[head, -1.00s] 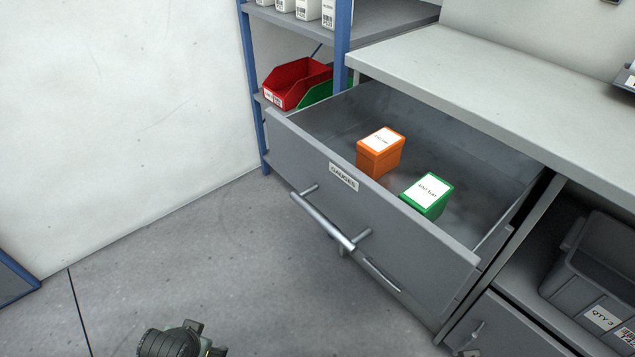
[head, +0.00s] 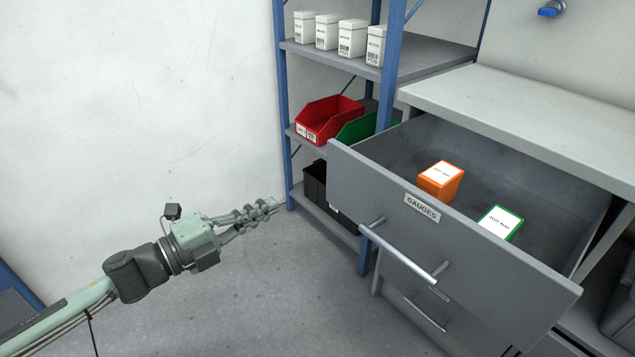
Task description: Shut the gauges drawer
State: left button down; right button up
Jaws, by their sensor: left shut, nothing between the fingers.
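The gauges drawer (head: 460,240) is pulled well out from under the worktop. Its grey front carries a "GAUGES" label (head: 422,208) and a metal bar handle (head: 405,254). An orange box (head: 441,181) and a green box with a white top (head: 501,223) lie inside it. My left gripper (head: 272,206) is shut and empty, to the left of the drawer front and apart from it, with its fingers pointing right. My right gripper is not in view.
A blue-post shelf rack (head: 392,70) with white boxes, a red bin (head: 329,119) and a green bin (head: 366,129) stands behind the drawer's left side. A second drawer handle (head: 425,312) is below. The floor (head: 270,300) in front is clear.

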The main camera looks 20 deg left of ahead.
aim_at(330, 176)
pick_arm(q)
jog(key=p+x, duration=0.1)
jog(key=x, duration=1)
jog(key=shift+w+r+p, duration=0.1)
jog(key=shift+w+p, duration=0.15)
jog(key=shift+p, duration=0.05)
jog(key=shift+w+d, duration=0.45)
jog(key=shift+w, duration=0.05)
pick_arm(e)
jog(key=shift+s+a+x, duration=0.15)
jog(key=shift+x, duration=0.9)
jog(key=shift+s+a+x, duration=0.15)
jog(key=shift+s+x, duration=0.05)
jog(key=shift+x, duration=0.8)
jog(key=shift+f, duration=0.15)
